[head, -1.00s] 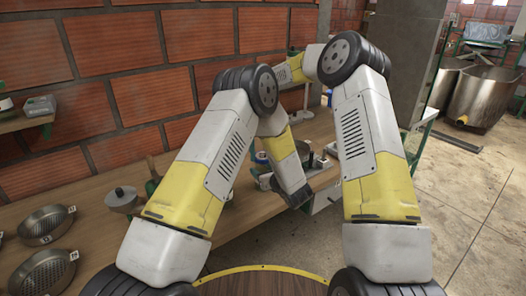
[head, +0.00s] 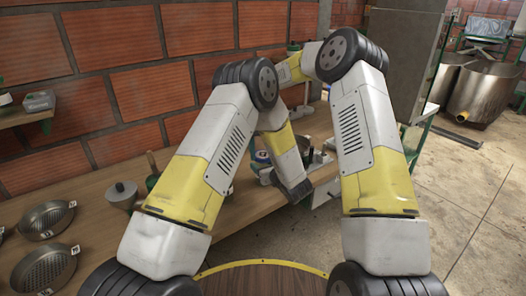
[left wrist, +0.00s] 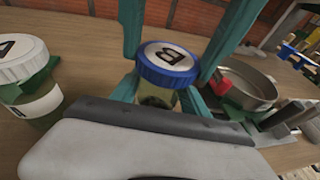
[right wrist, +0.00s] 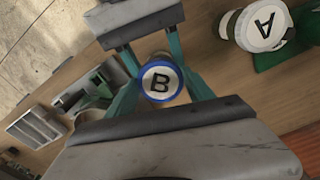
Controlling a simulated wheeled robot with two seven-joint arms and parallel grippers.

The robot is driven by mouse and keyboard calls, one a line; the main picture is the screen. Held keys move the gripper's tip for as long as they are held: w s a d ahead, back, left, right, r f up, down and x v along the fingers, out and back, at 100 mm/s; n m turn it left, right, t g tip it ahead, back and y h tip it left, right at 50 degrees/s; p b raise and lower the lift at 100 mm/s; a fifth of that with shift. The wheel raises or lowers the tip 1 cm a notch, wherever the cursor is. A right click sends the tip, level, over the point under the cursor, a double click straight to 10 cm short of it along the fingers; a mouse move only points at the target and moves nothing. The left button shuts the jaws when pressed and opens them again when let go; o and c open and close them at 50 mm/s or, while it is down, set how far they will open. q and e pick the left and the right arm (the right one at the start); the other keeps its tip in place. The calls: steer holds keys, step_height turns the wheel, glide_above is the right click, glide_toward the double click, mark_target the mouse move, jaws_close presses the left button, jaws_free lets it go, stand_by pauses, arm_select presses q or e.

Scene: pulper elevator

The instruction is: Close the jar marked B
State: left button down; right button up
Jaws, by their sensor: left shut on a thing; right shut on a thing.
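The jar marked B has a blue-rimmed lid with a white top and a black B. In the left wrist view the lid (left wrist: 167,57) sits over the glass jar body (left wrist: 156,95); I cannot tell how tightly it is seated. My left gripper (left wrist: 160,98) is shut around the jar body, low in that view. My right gripper (right wrist: 162,92) is shut on the lid, which shows face-on in the right wrist view (right wrist: 160,82). The two grippers meet at the jar from opposing sides. In the head view my arms hide most of this.
A white-lidded jar marked A (left wrist: 20,65) stands close by, also in the right wrist view (right wrist: 262,24). A metal pan (left wrist: 248,88) is on the other side. Strainers (head: 46,220) lie on the wooden counter at left. A brick wall (head: 90,75) stands behind.

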steer(key=shift+f, duration=0.6)
steer(key=o, duration=1.3)
steer(key=shift+r, duration=0.1)
steer(key=shift+r, duration=2.25)
steer(key=shift+c, duration=0.4)
